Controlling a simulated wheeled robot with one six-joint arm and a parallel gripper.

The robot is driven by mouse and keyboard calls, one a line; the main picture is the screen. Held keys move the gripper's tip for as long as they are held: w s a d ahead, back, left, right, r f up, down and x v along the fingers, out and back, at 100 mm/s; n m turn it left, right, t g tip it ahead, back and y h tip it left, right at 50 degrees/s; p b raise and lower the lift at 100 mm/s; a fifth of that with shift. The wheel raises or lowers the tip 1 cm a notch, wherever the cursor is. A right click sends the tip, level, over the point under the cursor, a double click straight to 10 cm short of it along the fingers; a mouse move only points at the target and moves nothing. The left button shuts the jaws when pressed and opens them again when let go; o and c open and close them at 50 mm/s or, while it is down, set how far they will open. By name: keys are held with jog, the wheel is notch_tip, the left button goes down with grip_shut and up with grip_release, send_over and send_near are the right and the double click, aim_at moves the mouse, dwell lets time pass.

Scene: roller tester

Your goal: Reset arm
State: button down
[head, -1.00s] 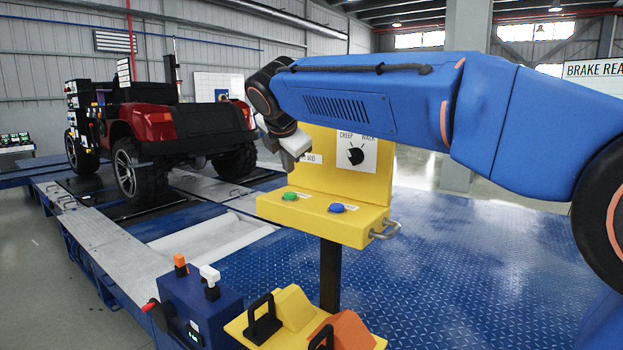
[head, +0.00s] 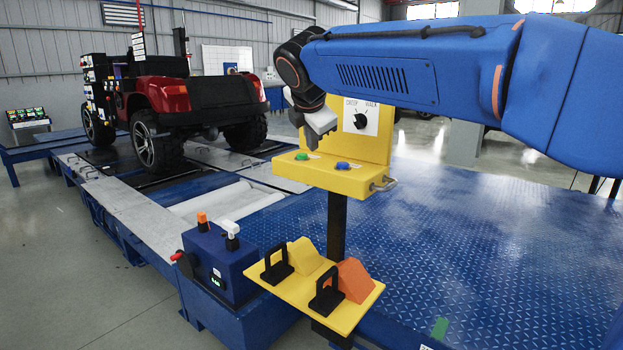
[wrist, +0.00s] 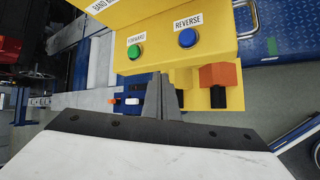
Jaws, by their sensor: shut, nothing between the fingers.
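My gripper (head: 318,137) is in front of the yellow control panel, just above its sloped front with the buttons. In the wrist view my gripper (wrist: 153,97) shows its grey fingers together with nothing between them, below the green FORWARD button (wrist: 134,51) and blue REVERSE button (wrist: 187,38). I cannot tell from the views whether it touches the panel. The yellow control panel (head: 325,182) stands on a dark post and has a black CREEP/WALK knob (head: 360,121). The green button (head: 302,157) and blue button (head: 342,165) also show in the head view.
A yellow shelf (head: 300,292) with yellow and orange wedges and black handles is below the panel. A blue box (head: 222,262) with orange and white switches is to its left. A red vehicle (head: 165,95) stands on the rollers behind.

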jog(key=s+d+f+m+g, duration=0.1)
jog(key=s+d+f+m, duration=0.5)
jog(key=s+d, duration=0.3)
jog(key=s+d+f+m+g, duration=0.1)
jog(key=s+d+f+m, duration=0.5)
jog(key=d, duration=0.6)
jog(key=s+d+f+m+g, duration=0.1)
jog(key=s+d+f+m, duration=0.3)
jog(key=s+f, duration=0.5)
jog(key=s+d+f+m+g, duration=0.1)
jog(key=s+d+f+m, duration=0.2)
jog(key=s+f+m, duration=0.6)
jog(key=s, duration=0.4)
jog(key=shift+d, duration=0.4)
